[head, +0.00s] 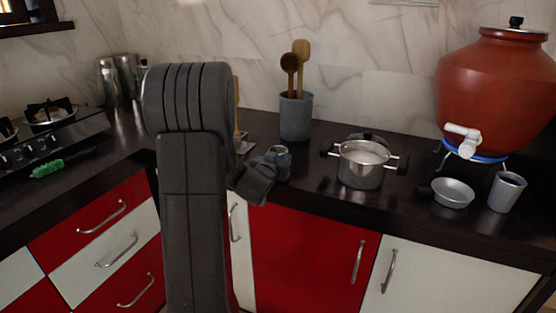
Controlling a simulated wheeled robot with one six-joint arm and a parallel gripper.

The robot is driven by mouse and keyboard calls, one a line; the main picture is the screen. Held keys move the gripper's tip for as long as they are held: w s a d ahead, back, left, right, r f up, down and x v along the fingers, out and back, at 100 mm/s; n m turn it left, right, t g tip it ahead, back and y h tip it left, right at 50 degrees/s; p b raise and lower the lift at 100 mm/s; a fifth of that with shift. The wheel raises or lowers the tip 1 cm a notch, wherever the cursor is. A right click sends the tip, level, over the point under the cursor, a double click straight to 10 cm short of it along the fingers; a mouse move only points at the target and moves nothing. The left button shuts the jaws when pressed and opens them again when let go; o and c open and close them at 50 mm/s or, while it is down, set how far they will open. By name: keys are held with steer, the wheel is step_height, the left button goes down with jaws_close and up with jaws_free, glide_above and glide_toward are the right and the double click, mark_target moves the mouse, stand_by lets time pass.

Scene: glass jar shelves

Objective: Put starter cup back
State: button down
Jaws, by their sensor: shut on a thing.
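My gripper (270,173) is at the counter's front edge, just right of my dark grey arm. It is shut on a small grey cup (284,156), which I take to be the starter cup. Only the cup's upper part shows beyond the gripper; its lower part and the fingertips are mostly hidden. I cannot tell whether the cup touches the counter.
Behind is a grey utensil holder (296,118) with wooden spoons. A small pan (453,193), a grey tumbler (506,192) and a clay water pot (490,90) stand right. A stove (50,135) is left.

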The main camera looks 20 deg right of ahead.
steer(key=shift+f, duration=0.2)
steer(key=c, duration=0.7)
jaws_free()
steer(key=shift+o, duration=0.2)
steer(key=shift+s, duration=0.1)
steer(key=shift+v, duration=3.9)
steer(key=shift+a, duration=0.1)
